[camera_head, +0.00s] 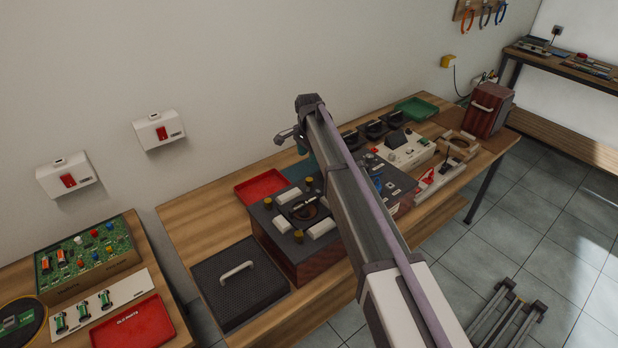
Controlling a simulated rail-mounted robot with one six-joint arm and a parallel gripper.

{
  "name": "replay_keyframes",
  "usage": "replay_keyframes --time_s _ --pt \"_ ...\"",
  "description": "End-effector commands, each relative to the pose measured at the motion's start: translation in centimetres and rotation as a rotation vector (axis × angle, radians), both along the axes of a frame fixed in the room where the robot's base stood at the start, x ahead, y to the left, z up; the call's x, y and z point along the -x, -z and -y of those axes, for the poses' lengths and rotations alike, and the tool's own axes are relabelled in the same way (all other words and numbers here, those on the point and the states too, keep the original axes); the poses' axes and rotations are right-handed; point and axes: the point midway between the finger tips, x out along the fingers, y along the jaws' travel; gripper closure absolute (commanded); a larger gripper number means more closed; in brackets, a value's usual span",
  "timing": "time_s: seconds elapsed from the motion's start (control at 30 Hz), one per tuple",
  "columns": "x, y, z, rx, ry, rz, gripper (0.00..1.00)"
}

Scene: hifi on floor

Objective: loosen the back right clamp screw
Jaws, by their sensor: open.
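A dark box (262,238) with a round part in its top stands on the wooden bench, with white clamp blocks around that part. Brass-coloured clamp screws sit at its corners. The back right one (308,181) shows just left of my arm, the back left one (268,203) and front left one (298,237) are clear, and the front right corner is hidden by my arm. My gripper (285,136) shows as a small dark shape at the arm's far end, partly hidden, open, above and apart from the box. Nothing is seen in it.
A black mesh panel with a white handle (237,272) lies left of the box. A red tray (262,186) is behind it. A white instrument (404,152), a green tray (416,109) and a dark red case (488,108) stand to the right. My arm crosses over the bench.

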Motion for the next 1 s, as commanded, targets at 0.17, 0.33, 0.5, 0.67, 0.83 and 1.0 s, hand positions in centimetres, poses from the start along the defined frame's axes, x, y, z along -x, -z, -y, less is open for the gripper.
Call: replay_keyframes --time_s 0.17,0.33,0.5,0.67,0.83,1.0 --pt "0.0 2.4 0.1 0.000 -0.002 0.000 0.47" --pt "0.0 6.5 0.1 0.000 -0.002 0.000 0.47" --pt "0.0 10.1 0.1 0.000 -0.003 0.000 0.47" --pt "0.0 11.0 0.1 0.000 -0.003 0.000 0.47" --pt "0.0 10.7 0.1 0.000 -0.003 0.000 0.47" --pt "0.0 10.7 0.1 0.000 -0.003 0.000 0.59"
